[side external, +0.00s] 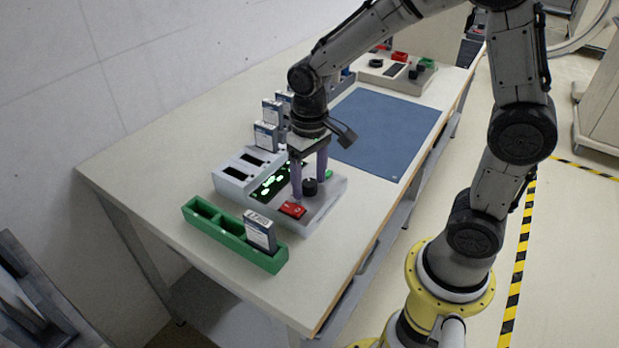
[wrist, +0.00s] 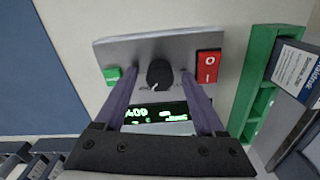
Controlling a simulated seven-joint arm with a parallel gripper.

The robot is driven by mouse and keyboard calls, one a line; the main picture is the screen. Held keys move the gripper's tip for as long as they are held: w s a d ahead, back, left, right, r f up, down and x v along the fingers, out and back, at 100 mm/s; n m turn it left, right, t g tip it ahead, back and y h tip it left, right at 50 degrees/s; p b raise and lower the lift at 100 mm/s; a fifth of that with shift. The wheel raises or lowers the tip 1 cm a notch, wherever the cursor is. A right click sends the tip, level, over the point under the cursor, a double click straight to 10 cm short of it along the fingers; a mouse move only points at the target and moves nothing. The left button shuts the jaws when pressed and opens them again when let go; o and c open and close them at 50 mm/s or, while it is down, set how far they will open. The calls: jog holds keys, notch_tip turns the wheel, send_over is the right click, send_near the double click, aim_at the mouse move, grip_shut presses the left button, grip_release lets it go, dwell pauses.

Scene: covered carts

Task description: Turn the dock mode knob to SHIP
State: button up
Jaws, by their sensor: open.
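The grey dock (side external: 325,208) stands on the table, with a black round mode knob (side external: 310,188) on its top panel. In the wrist view the knob (wrist: 160,74) shows a small white mark toward its lower left side; the lettering around it is too small to read. My gripper (side external: 309,184) points down over the dock, open, with its two purple fingers on either side of the knob. In the wrist view the fingertips (wrist: 161,72) stand apart from the knob, with a gap on both sides.
A red rocker switch (wrist: 208,68) and a green button (wrist: 112,75) flank the knob. The dock's lit display (wrist: 155,113) shows green text. A green rack (side external: 205,215) holding a drive (side external: 260,231) stands in front. A blue mat (side external: 385,130) lies behind.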

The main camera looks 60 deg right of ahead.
aim_at(310, 183)
notch_tip(310, 183, up, 14)
dwell(0.6)
jog(key=s+d+r+t, duration=0.1)
jog(key=s+r+t, duration=0.2)
jog(key=s, duration=0.7)
jog(key=s+f+n+t, duration=0.2)
jog(key=s+f, duration=0.3)
jog(key=shift+d+f+t, duration=0.15)
jog(key=shift+d+t, duration=0.1)
jog(key=shift+t, duration=0.05)
dwell(0.6)
jog(key=shift+c, duration=0.4)
